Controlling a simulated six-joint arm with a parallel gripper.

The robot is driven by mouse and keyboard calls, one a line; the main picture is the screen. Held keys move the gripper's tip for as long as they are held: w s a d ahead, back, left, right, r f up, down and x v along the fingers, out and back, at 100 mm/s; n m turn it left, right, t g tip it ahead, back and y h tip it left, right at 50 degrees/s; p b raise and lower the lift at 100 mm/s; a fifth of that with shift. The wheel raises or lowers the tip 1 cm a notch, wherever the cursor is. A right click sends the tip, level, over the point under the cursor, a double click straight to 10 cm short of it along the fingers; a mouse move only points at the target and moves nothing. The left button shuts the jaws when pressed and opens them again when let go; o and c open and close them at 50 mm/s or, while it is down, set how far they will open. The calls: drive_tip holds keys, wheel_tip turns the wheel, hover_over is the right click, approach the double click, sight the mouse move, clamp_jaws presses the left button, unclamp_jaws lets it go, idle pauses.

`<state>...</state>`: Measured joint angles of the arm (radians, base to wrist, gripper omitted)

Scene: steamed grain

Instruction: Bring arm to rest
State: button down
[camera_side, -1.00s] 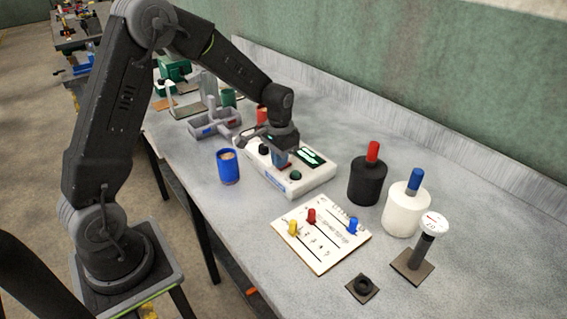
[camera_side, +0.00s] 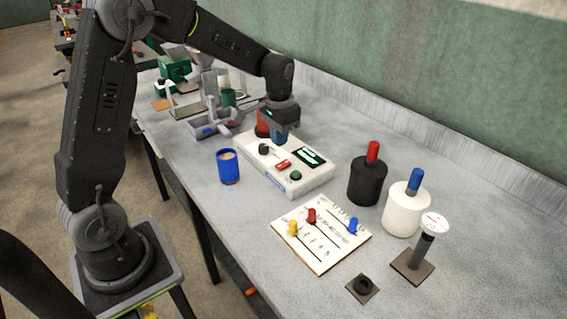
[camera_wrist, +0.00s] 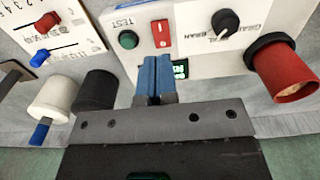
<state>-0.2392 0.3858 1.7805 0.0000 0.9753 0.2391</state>
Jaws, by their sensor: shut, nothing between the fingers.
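My gripper (camera_side: 279,136) is shut and empty, its blue fingers together. In the side view it hangs above the back edge of the white control box (camera_side: 318,180). In the wrist view the closed fingers (camera_wrist: 154,75) cover part of the box's lit display (camera_wrist: 180,69). The box carries a black knob (camera_side: 264,149), a red switch (camera_side: 283,165) and a green button (camera_side: 295,175). The gripper looks clear of the box, but the exact gap cannot be told.
A blue cup (camera_side: 228,168) is in front. A grey tray (camera_side: 211,127) is at left. A slider board (camera_side: 321,246), black canister (camera_side: 367,184), white canister (camera_side: 402,212) and gauge post (camera_side: 426,246) stand to the right.

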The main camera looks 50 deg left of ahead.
drive_tip(key=s+d+r+t, duration=0.3)
drive_tip(key=s+d+r, duration=0.4)
drive_tip(key=s+r, duration=0.35)
drive_tip(key=s+d+t, duration=0.2)
drive_tip(key=s+d, duration=0.1)
drive_tip(key=s, duration=0.9)
drive_tip(key=shift+d+r+t, duration=0.15)
drive_tip(key=shift+r+t, duration=0.15)
drive_tip(key=shift+r, duration=0.15)
